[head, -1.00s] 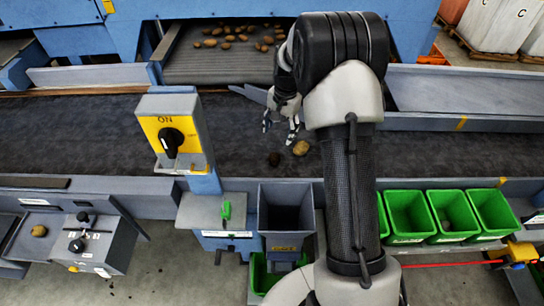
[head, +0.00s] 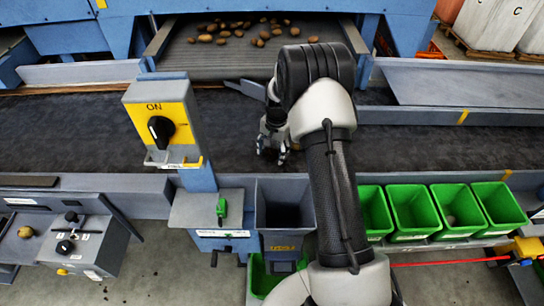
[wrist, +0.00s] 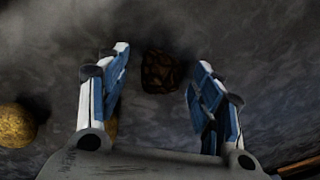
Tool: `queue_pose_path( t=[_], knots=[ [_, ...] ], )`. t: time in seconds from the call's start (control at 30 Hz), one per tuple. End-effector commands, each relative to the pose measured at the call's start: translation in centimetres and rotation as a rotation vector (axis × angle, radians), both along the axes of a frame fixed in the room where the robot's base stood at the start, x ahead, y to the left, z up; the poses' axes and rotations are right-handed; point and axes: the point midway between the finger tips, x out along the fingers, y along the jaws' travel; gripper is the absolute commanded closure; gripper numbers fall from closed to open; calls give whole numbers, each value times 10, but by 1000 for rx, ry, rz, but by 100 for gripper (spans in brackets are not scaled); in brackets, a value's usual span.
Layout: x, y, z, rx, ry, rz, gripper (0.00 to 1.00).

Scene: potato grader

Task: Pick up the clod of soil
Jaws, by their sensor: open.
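The clod of soil (wrist: 160,72) is a dark brown, rough lump on the dark belt in the wrist view. It shows between the two fingertips of my gripper (wrist: 163,57), with a gap on both sides. My gripper is open and empty. In the head view my gripper (head: 272,146) is low over the belt (head: 90,127), and the clod is hidden behind it and my arm. I cannot tell the exact height of the fingertips over the belt.
A yellowish potato (wrist: 14,126) lies left of my gripper in the wrist view; another yellowish patch shows behind the left finger. A switch box (head: 162,120) on a post stands left of my arm. A grey chute (head: 284,208) and green bins (head: 412,210) line the near side.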

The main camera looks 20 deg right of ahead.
Motion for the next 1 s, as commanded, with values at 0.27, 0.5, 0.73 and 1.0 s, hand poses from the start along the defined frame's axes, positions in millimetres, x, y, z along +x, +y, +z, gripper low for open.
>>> queue_pose_path(
  t=[0.27, 0.5, 0.73, 1.0],
  knots=[
    [1, 0, -2, -1, -2, 0, 42],
    [1, 0, -2, 0, -1, 0, 58],
    [1, 0, -2, 0, -1, 0, 74],
    [1, 0, -2, -1, -2, 0, 87]
  ],
)
